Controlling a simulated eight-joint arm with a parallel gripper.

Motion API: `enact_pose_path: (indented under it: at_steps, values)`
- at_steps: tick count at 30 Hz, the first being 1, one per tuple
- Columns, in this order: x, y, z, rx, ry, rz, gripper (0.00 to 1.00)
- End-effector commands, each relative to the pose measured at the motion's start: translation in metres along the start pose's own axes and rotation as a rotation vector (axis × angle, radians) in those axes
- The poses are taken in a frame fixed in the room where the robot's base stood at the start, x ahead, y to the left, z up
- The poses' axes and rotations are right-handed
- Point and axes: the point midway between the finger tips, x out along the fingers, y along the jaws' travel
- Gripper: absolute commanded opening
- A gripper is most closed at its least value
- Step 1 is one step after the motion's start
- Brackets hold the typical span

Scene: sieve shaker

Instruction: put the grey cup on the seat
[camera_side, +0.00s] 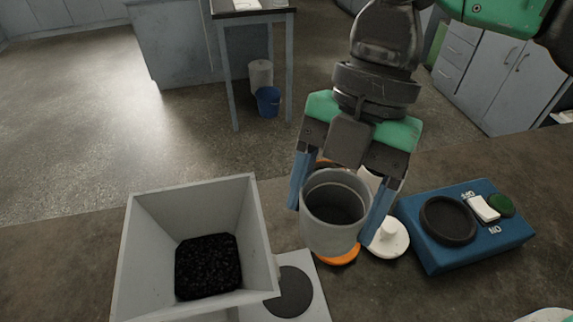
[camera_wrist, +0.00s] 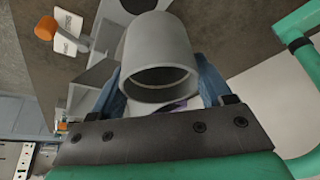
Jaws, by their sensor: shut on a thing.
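The grey cup (camera_side: 336,226) is upright with its open mouth up, and the inside looks empty. My gripper (camera_side: 331,218) is shut on the cup, with one blue finger on each side of it. The cup also fills the middle of the wrist view (camera_wrist: 158,45). It appears to be above the bench. A dark round pad (camera_side: 290,292) lies on a light grey plate beside the hopper, and another dark round pad (camera_side: 447,221) is on the blue device (camera_side: 430,258). I cannot tell which of them is the seat.
The grey square hopper (camera_side: 262,228) holds black granules and stands left of the cup. A white knobbed lid (camera_side: 388,240) is right of the cup. An orange item (camera_side: 342,258) shows partly behind the cup.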

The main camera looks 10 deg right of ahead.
Motion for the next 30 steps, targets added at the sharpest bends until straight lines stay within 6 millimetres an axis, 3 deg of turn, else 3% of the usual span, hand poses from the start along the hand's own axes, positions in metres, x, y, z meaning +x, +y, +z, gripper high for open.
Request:
enact_pose_path:
  at_steps: [16,23,30]
  values:
    - [0.108,0.001,0.045,0.005,0.0,0.001,0.1]
    - [0.125,0.003,0.05,0.004,0.0,0.001,0.1]
    - [0.137,0.031,0.023,0.0,0.0,0.0,0.1]
